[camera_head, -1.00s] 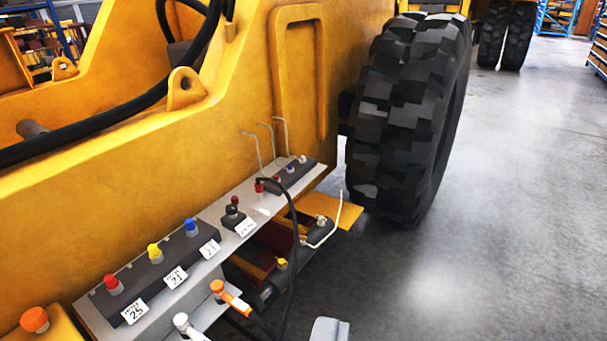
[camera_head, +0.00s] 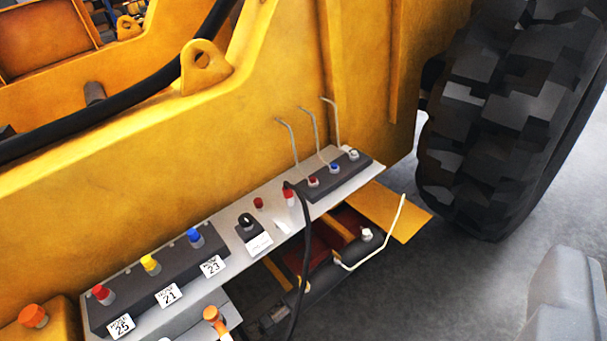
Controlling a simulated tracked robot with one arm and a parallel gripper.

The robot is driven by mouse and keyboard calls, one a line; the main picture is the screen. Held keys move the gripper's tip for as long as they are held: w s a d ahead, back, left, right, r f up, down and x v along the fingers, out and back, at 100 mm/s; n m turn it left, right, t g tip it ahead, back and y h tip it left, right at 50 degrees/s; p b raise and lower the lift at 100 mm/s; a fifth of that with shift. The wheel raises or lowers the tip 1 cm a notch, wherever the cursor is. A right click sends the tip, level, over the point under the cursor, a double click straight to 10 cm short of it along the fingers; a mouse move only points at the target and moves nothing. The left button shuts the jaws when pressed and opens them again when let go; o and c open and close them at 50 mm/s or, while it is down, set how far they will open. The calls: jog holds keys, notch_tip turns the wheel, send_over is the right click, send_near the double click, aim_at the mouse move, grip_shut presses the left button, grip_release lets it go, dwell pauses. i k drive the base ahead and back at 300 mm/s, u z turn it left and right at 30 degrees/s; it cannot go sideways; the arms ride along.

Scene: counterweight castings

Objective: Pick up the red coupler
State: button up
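Several red-topped fittings show on the grey ledge of the yellow machine. One red coupler (camera_head: 289,197) stands upright near the ledge's middle, with a black hose (camera_head: 304,245) beside it. A small red knob (camera_head: 258,203) is just left of it. A larger red-capped fitting (camera_head: 103,294) is on the left block, above the label 25. A small red-topped one (camera_head: 313,181) is on the right block. I cannot tell for certain which is the task's coupler. A grey part, seemingly of my gripper (camera_head: 565,300), shows at lower right, well apart from the ledge; its fingertips cannot be made out.
The left block (camera_head: 155,290) also has yellow and blue caps. Three thin bent rods (camera_head: 312,125) rise behind the right block. A pale bent handle (camera_head: 385,240) sticks out below the ledge. A large tyre (camera_head: 500,130) stands right; grey floor beside it is open.

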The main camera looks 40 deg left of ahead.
aim_at(287, 193)
jog(key=u, duration=0.45)
jog(key=i, duration=1.15)
jog(key=u, duration=1.1)
jog(key=i, duration=0.5)
jog(key=u, duration=0.15)
jog(key=k, duration=0.95)
jog(key=u, duration=0.15)
jog(key=i, duration=0.95)
jog(key=z, duration=0.05)
